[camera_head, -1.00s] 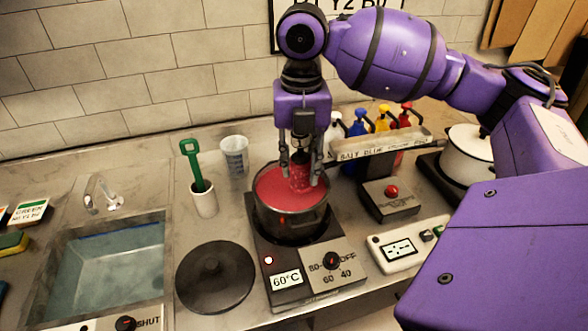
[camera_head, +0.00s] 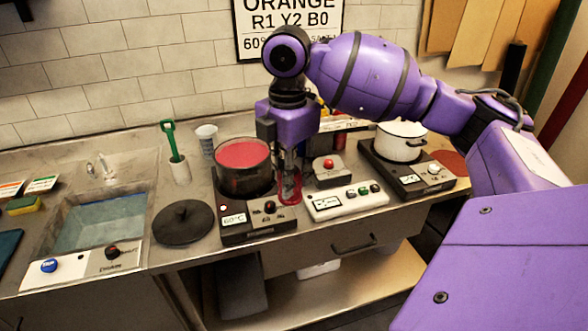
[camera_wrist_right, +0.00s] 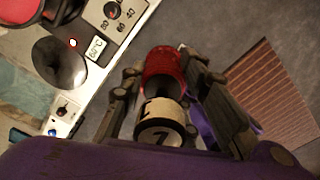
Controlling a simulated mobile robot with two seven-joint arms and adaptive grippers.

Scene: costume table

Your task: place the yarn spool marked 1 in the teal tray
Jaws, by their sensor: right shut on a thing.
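My right gripper (camera_head: 289,180) is shut on the yarn spool (camera_head: 290,190), whose yarn looks deep red. In the right wrist view the spool sits between the fingers (camera_wrist_right: 167,95), with its cream end (camera_wrist_right: 160,132) marked 1 towards the camera and its red part (camera_wrist_right: 163,68) beyond. The spool hangs clear of the pot, in front of the counter edge with floor below. A dark teal flat thing (camera_head: 8,245) is cut off at the left edge of the head view; I cannot tell if it is the teal tray. My left gripper is not in view.
A pot of red liquid (camera_head: 243,156) stands on a hot plate (camera_head: 258,222). A black lid (camera_head: 184,222) lies left of it, beside a sink (camera_head: 100,215). A white control box (camera_head: 347,201) and white pot (camera_head: 399,142) are right.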

